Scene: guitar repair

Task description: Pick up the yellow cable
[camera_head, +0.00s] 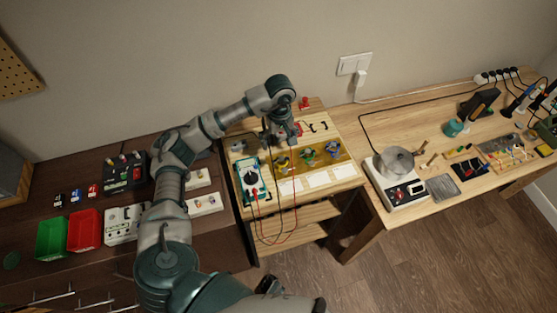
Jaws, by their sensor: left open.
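A coil of cable that looks yellow (283,161) lies at the left end of a row of small coils in a shallow amber tray (345,157) on the middle bench. A green coil (307,155) and a blue coil (331,149) lie to its right; the coils are small and their colours are hard to tell apart. My left gripper (281,141) points down just behind the yellow coil, open. Its fingers are small and partly hidden by the wrist. I cannot tell whether they touch anything.
A teal multimeter (250,180) with red and black leads stands left of the tray. A hot plate with a metal pot (396,160) stands on the right bench. Green (51,238) and red (84,230) bins stand on the dark left bench. Paper labels lie before the tray.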

